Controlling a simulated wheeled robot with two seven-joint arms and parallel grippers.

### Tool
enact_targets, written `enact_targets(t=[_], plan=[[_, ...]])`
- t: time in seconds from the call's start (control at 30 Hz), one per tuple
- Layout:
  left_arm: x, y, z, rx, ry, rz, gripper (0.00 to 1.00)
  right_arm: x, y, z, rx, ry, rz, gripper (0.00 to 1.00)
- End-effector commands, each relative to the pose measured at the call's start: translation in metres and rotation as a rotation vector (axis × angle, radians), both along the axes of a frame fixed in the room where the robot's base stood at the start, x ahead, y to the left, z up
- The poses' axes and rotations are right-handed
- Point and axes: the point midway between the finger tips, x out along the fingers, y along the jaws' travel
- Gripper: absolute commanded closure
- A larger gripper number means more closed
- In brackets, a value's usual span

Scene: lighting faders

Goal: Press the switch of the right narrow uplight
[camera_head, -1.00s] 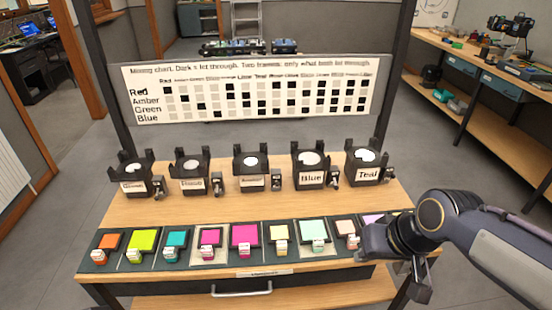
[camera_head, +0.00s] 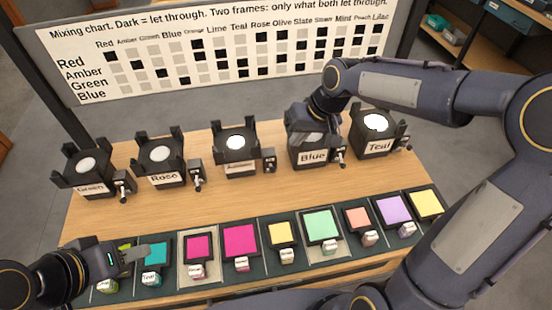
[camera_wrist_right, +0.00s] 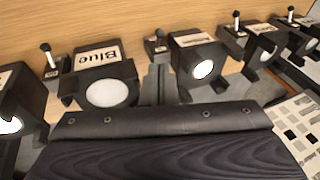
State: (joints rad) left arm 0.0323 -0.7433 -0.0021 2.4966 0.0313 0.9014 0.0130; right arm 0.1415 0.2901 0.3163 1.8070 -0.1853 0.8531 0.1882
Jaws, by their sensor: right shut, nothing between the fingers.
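Five black uplights with round white lenses stand in a row: Green (camera_head: 88,165), Rose (camera_head: 162,155), a middle one with an unreadable label (camera_head: 236,143), Blue (camera_head: 312,157) and Teal (camera_head: 376,123). Each has a small switch at its right. I cannot tell which are narrow. My right gripper (camera_wrist_right: 159,84) is shut and empty, pointing down between Blue and the middle uplight, near the middle uplight's switch (camera_wrist_right: 155,44). Contact is unclear. Blue's switch (camera_head: 338,157) also shows in the wrist view (camera_wrist_right: 50,62). My left gripper (camera_head: 130,255) hovers over the left colour frames; its jaws are unclear.
A row of coloured gel frames (camera_head: 238,240) lies along the bench front. The mixing chart (camera_head: 150,75) stands behind the uplights. Bare wood (camera_head: 215,205) lies between the uplights and the frames. My right arm crosses the right side.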

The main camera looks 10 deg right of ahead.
Motion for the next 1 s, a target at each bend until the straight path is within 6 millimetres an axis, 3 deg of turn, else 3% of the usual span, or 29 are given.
enact_targets(t=[0.27,0.7,1.0], plan=[[0.0,0.0,0.0,0.0,0.0,0.0,0.64,0.002,0.005,-0.014,0.001,0.005,0.002,1.0],[0.0,0.0,0.003,0.0,0.0,0.0,0.64,0.021,0.034,-0.097,0.001,0.005,0.004,1.0],[0.0,0.0,0.006,0.0,0.0,0.0,0.64,0.029,0.044,-0.127,0.0,0.001,0.0,1.0]])
